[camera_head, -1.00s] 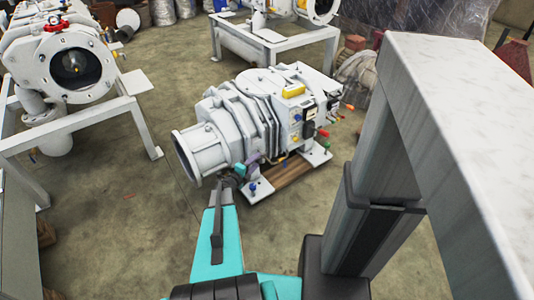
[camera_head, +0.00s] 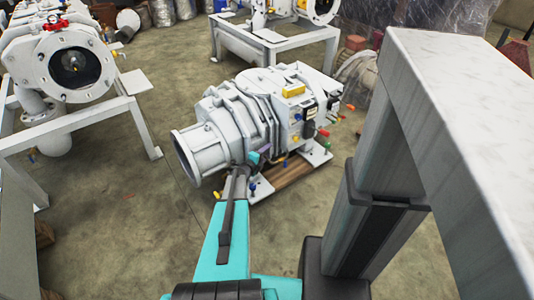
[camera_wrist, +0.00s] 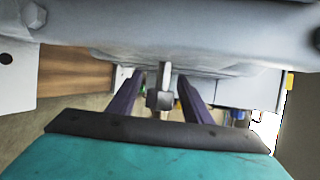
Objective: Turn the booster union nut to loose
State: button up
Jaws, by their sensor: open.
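The booster (camera_head: 225,135) is a white ribbed machine with a round flange at its left end, lying on a low wooden pallet in the head view. In the wrist view its grey underside (camera_wrist: 180,35) fills the top. A small grey metal fitting with a hexagonal nut (camera_wrist: 159,101) hangs below it. My gripper (camera_head: 266,149) reaches the booster's near side. In the wrist view its two dark purple fingers stand apart, one on each side of the nut, with visible gaps. I see no contact. In the head view the nut is too small or hidden to make out.
Coloured valves and knobs (camera_head: 323,132) stick out at the booster's right side. White frames with other machines stand at the left (camera_head: 66,75) and back (camera_head: 262,45). The concrete floor (camera_head: 120,220) left of my arm is clear. The wooden pallet (camera_head: 290,172) lies under the booster.

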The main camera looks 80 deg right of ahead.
jog(key=shift+d, duration=0.15)
jog(key=c, duration=1.1)
jog(key=shift+o, duration=0.2)
jog(key=h+b, duration=0.1)
jog(key=b, duration=0.3)
jog(key=shift+s+n+g, duration=0.1)
jog(key=shift+n+g, duration=0.2)
jog(key=r+n+h+b, duration=0.1)
jog(key=h+b, duration=0.1)
jog(key=b, duration=0.3)
jog(key=n+h+b, duration=0.2)
jog(key=h+b, duration=0.1)
jog(key=b, duration=0.3)
jog(key=r+n+g+h+b, duration=0.1)
jog(key=h+b, duration=0.2)
jog(key=b, duration=0.2)
jog(key=shift+w+a+r+n, duration=0.2)
jog(key=shift+w+r+n, duration=0.1)
jog(key=shift+n, duration=0.1)
jog(key=shift+r+h, duration=0.15)
jog(key=shift+h, duration=0.25)
